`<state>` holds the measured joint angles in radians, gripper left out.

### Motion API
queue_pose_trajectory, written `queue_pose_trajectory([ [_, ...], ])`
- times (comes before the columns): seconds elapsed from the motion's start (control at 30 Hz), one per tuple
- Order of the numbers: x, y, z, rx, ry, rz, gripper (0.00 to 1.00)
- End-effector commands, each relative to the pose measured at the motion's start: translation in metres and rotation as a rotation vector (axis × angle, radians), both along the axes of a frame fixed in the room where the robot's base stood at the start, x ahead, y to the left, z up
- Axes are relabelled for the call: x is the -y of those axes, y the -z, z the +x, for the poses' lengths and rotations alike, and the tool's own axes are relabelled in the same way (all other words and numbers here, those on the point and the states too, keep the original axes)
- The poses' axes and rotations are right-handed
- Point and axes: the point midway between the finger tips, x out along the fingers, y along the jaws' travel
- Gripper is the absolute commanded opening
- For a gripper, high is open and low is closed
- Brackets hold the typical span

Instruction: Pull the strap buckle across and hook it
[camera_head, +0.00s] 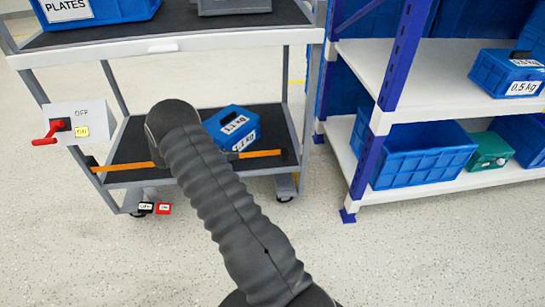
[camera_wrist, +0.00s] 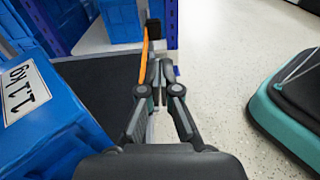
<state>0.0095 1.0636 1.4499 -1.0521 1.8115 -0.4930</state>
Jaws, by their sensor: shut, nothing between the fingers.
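An orange strap (camera_head: 128,166) runs along the front of the cart's lower shelf. Its left and right parts show in the head view, and my arm covers the middle. A dark fitting (camera_head: 92,163) is at its left end and another dark piece (camera_head: 284,154) at its right end. I cannot tell which is the buckle or whether it is hooked. In the wrist view the strap (camera_wrist: 145,62) runs away just left of my gripper (camera_wrist: 160,72), towards a dark piece (camera_wrist: 153,28). My gripper is shut and empty, its tips close beside the strap. The head view hides it behind my arm.
A blue labelled box (camera_head: 230,126) sits on the lower shelf (camera_head: 125,145). A switch panel with a red handle (camera_head: 45,138) is at the cart's left. Small black and red blocks (camera_head: 163,208) lie on the floor. A rack with blue bins (camera_head: 425,153) stands right.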

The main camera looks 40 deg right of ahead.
Motion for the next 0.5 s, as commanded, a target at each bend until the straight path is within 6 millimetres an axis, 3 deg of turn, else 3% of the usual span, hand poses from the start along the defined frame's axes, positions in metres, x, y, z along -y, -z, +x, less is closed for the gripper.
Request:
queue_pose_trajectory([
  [0.03,0.001,0.011,0.002,-0.028,-0.007,-0.015,0.00],
  [0.2,0.004,0.026,0.005,-0.080,-0.021,-0.048,0.00],
  [0.37,0.011,0.029,0.001,-0.089,-0.021,-0.053,0.00],
  [0.5,0.029,0.028,-0.010,-0.087,-0.020,-0.054,0.00],
])
